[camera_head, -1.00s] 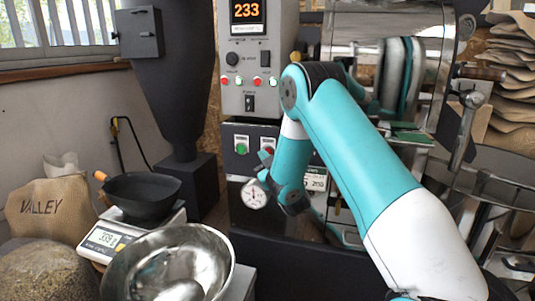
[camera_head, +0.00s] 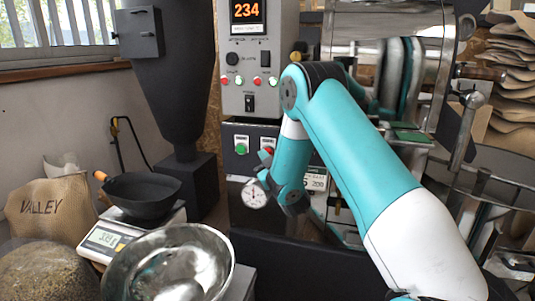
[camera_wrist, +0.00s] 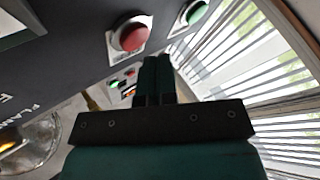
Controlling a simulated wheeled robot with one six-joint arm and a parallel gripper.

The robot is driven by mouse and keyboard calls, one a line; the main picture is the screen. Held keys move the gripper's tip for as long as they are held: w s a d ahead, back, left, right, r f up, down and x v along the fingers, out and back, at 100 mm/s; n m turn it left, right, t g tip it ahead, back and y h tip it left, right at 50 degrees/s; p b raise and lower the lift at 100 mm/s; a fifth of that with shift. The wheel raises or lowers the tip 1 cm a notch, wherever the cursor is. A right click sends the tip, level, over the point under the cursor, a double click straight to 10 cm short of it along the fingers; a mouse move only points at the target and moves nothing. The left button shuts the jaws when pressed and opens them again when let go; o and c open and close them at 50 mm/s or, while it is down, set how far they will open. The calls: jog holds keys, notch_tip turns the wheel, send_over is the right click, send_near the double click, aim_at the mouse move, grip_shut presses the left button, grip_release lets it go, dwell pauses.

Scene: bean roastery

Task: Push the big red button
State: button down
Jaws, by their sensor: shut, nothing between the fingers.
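The big red button (camera_wrist: 130,35) sits on a light square plate on the dark panel, up and left of my fingertips in the wrist view. In the head view only a part of the red button (camera_head: 268,150) shows behind my fingers. My gripper (camera_head: 265,158) is shut and empty in front of the panel, close to the button. In the wrist view its fingers (camera_wrist: 155,62) are together, and I see no contact with the button. The exact gap is hard to tell.
A green button (camera_head: 241,149) is left of the red one. The control box above has small buttons and a display (camera_head: 247,11) reading 234. A steel bowl (camera_head: 122,268) and a scale (camera_head: 104,238) with a black pan stand at lower left.

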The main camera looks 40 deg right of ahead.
jog(key=shift+w+d+r+p, duration=0.1)
jog(key=shift+w+d+p, duration=0.1)
jog(key=shift+p, duration=0.35)
jog(key=shift+w+d+p, duration=0.3)
jog(key=shift+d+p, duration=0.15)
jog(key=shift+p, duration=0.4)
dwell(0.7)
jog(key=shift+s+a+b, duration=0.1)
jog(key=shift+b, duration=0.3)
jog(key=shift+s+a+b, duration=0.45)
jog(key=shift+a+b, duration=0.1)
jog(key=shift+b, duration=0.4)
